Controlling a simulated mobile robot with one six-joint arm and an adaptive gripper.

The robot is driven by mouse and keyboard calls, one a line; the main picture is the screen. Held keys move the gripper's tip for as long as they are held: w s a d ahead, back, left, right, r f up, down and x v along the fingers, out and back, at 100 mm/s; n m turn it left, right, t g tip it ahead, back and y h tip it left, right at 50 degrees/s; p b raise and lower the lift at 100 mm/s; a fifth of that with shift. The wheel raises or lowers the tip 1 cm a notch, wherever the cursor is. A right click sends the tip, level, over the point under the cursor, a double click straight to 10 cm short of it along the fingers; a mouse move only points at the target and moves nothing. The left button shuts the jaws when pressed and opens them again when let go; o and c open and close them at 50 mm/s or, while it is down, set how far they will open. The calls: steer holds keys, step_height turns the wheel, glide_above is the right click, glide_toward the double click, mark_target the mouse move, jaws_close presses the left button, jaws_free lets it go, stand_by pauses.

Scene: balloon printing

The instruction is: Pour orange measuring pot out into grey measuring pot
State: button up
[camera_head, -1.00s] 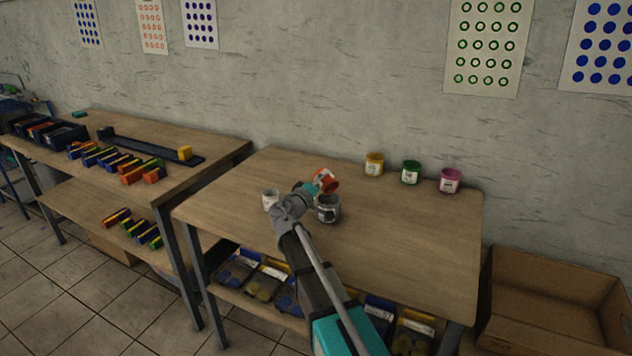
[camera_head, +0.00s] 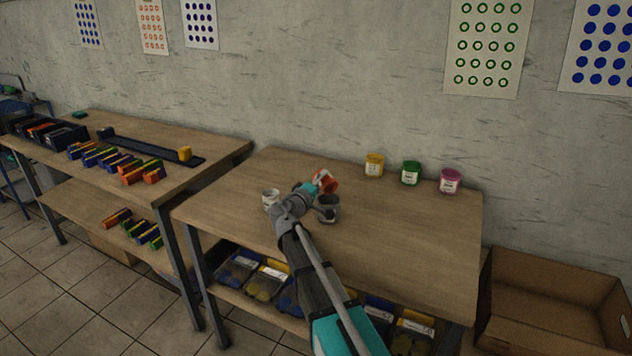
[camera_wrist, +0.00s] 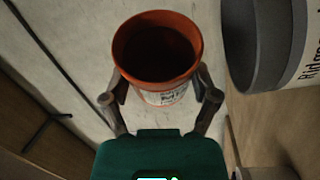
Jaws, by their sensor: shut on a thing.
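The orange measuring pot (camera_head: 327,183) is tilted on its side in my gripper (camera_head: 315,189), above the grey measuring pot. In the wrist view, my gripper (camera_wrist: 160,100) is shut around the orange pot (camera_wrist: 165,97), whose open mouth faces the camera with a dark inside. The grey measuring pot (camera_head: 329,212) stands on the table just below, partly hidden by my arm. A grey-rimmed pot with a white label (camera_wrist: 305,45), apparently this one, shows at the right of the wrist view, close to the orange pot but apart. No stream of liquid is visible.
Yellow (camera_head: 374,165), green (camera_head: 411,173) and magenta (camera_head: 450,181) pots stand along the table's back. The table's right part (camera_head: 420,235) is clear. A cardboard box (camera_head: 550,300) is at the right.

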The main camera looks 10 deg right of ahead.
steer(key=shift+w+a+f+n, duration=0.1)
steer(key=shift+w+f+n, duration=0.15)
steer(key=shift+n, duration=0.55)
steer(key=shift+g+y+p, duration=0.3)
steer(key=shift+w+a+f+n+g+y+p, duration=0.15)
steer(key=shift+w+f+n+y+p, duration=0.1)
steer(key=shift+n, duration=0.5)
steer(key=shift+w+a+f+n+g+y+p, duration=0.1)
steer(key=shift+w+f+n+g+y+p, duration=0.1)
steer(key=shift+n, duration=0.55)
steer(key=shift+w+r+n+g+p, duration=0.15)
steer(key=shift+n+g+p, duration=0.1)
steer(key=shift+n+p, duration=0.25)
steer(key=shift+r+n+g+p, duration=0.15)
steer(key=shift+n+g+p, duration=0.05)
steer(key=shift+n+p, duration=0.3)
steer(key=shift+n, duration=0.4)
steer(key=shift+f, duration=0.1)
steer(key=shift+p, duration=0.3)
